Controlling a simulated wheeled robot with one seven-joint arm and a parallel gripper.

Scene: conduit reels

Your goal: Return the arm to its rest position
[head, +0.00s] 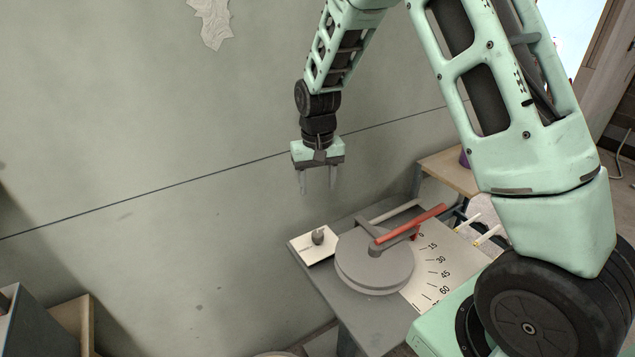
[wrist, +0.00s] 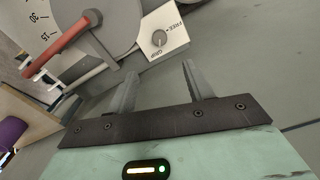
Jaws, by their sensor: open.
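My gripper (head: 318,180) hangs from my pale green arm in the head view, its two grey fingers pointing down. It is open and empty, in the air above the back left part of the grey bench. In the wrist view the fingers (wrist: 160,85) stand apart with nothing between them. Below it is a round grey conduit bender (head: 375,268) with a red-handled lever (head: 410,224). They also show in the wrist view, the red handle (wrist: 58,40) at upper left. The gripper touches none of these.
A white plate with a grey knob (head: 318,237) sits left of the disc; the wrist view shows it marked FREE and GRIP (wrist: 160,38). An angle scale (head: 437,263) lies right of the disc. A wooden table (head: 448,172) stands behind. The wall's left side is clear.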

